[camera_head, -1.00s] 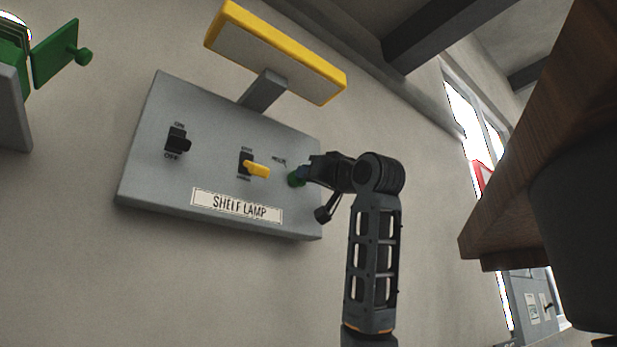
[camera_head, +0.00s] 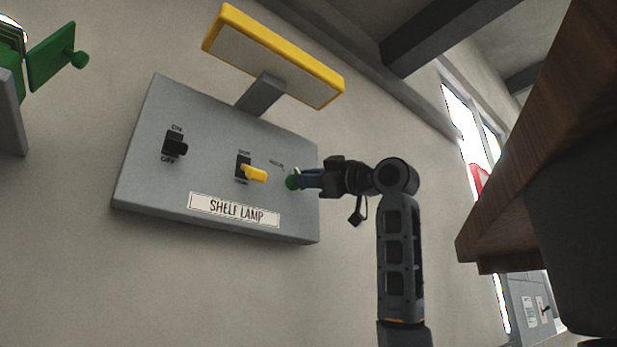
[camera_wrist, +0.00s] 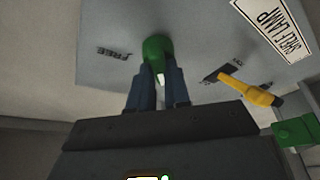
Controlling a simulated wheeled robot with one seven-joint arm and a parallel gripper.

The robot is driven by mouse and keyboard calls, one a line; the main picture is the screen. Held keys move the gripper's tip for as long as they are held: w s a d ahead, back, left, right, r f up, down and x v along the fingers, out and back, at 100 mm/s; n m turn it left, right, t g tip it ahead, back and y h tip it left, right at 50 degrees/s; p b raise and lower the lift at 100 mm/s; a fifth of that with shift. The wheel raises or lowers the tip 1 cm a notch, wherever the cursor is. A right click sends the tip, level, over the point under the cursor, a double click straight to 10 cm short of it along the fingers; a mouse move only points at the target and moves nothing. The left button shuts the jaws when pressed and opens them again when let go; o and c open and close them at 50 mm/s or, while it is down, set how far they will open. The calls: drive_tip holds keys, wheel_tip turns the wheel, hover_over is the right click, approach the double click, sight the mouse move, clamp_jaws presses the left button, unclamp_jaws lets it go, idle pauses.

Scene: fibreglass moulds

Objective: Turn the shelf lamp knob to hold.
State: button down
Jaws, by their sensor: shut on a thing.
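The grey shelf lamp panel (camera_head: 215,165) is fixed to the wall under a yellow-edged lamp head. Its green knob (camera_head: 292,181) is at the panel's right side, and it also shows in the wrist view (camera_wrist: 157,48). My gripper (camera_head: 300,179) reaches it from the right and is shut on it. In the wrist view my two blue fingers (camera_wrist: 158,75) stand on either side of the knob. A white mark shows on the knob between them. The word FREE shows to the left of the knob in the wrist view. A "hold" label cannot be read.
A yellow lever switch (camera_head: 254,174) sits just left of the knob, and a black on/off switch (camera_head: 175,147) is farther left. A SHELF LAMP plate (camera_head: 234,210) is below. A wooden shelf (camera_head: 535,150) juts in at right. A green flap (camera_head: 55,55) is at upper left.

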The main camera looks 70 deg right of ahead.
drive_tip(key=shift+r+n, duration=0.1)
drive_tip(key=shift+n, duration=0.4)
drive_tip(key=c, duration=1.1)
unclamp_jaws()
drive_tip(key=shift+w, duration=0.15)
drive_tip(key=b+v, duration=0.2)
drive_tip(key=v, duration=0.6)
drive_tip(key=shift+d, duration=0.1)
